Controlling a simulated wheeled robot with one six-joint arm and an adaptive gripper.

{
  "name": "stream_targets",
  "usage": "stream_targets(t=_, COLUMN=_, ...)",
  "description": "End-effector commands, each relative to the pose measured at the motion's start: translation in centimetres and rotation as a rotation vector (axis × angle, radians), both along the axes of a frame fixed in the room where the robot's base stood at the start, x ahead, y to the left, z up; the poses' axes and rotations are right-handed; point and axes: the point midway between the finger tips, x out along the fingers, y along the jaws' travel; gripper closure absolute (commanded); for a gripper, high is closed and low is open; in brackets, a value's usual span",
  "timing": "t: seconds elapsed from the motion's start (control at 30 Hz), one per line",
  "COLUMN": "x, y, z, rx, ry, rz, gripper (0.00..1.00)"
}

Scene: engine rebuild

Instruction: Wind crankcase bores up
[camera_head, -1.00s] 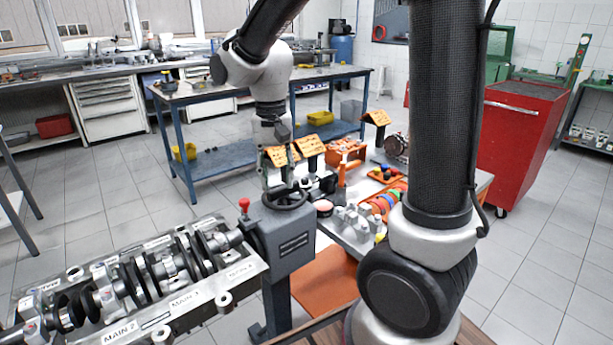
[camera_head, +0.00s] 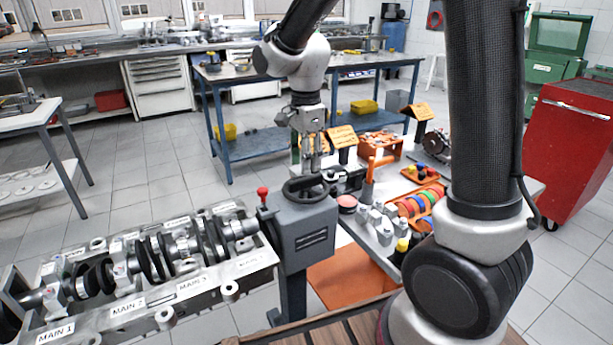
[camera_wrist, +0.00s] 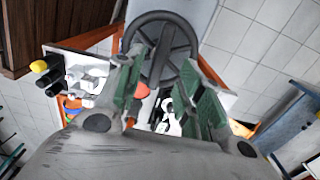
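The metal crankcase (camera_head: 190,288) lies at the left on the stand, its bearing bores and crankshaft (camera_head: 150,258) facing up and MAIN labels along its near side. The stand's grey gearbox (camera_head: 305,232) is at its right end, with a dark spoked handwheel (camera_head: 305,187) on top. My gripper (camera_head: 311,172) points down just above the handwheel's far side. In the wrist view the handwheel (camera_wrist: 161,22) shows beyond and between the green-padded fingers of my gripper (camera_wrist: 163,78), which are apart and empty. I cannot tell whether a fingertip touches the rim.
A red-knobbed lever (camera_head: 263,195) stands at the gearbox's left. To the right is a bench with orange trays (camera_head: 424,178), grey parts and an orange-handled tool (camera_head: 371,170). A red cabinet (camera_head: 580,150) is at far right. Open tiled floor lies behind the crankcase.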

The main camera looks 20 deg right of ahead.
Motion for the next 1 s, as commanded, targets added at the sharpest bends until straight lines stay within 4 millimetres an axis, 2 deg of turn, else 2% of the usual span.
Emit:
stream_targets(t=0.1, x=-0.1, y=0.0, z=-2.2, rx=-0.002, ry=0.005, rz=0.001, gripper=0.62)
stream_targets(t=0.3, x=0.0, y=0.0, z=-4.7, rx=0.000, ry=0.002, rz=0.002, gripper=0.62)
stream_targets(t=0.63, x=0.0, y=0.0, z=-5.3, rx=0.000, ry=0.000, rz=0.003, gripper=0.62)
stream_targets(t=0.67, x=0.0, y=0.0, z=-5.3, rx=0.000, ry=0.000, rz=0.003, gripper=0.64)
stream_targets(t=0.87, x=0.0, y=0.0, z=-5.2, rx=0.000, ry=0.000, rz=0.003, gripper=1.00)
stream_targets(t=1.0, x=0.0, y=0.0, z=-5.2, rx=0.000, ry=0.000, rz=0.003, gripper=1.00)
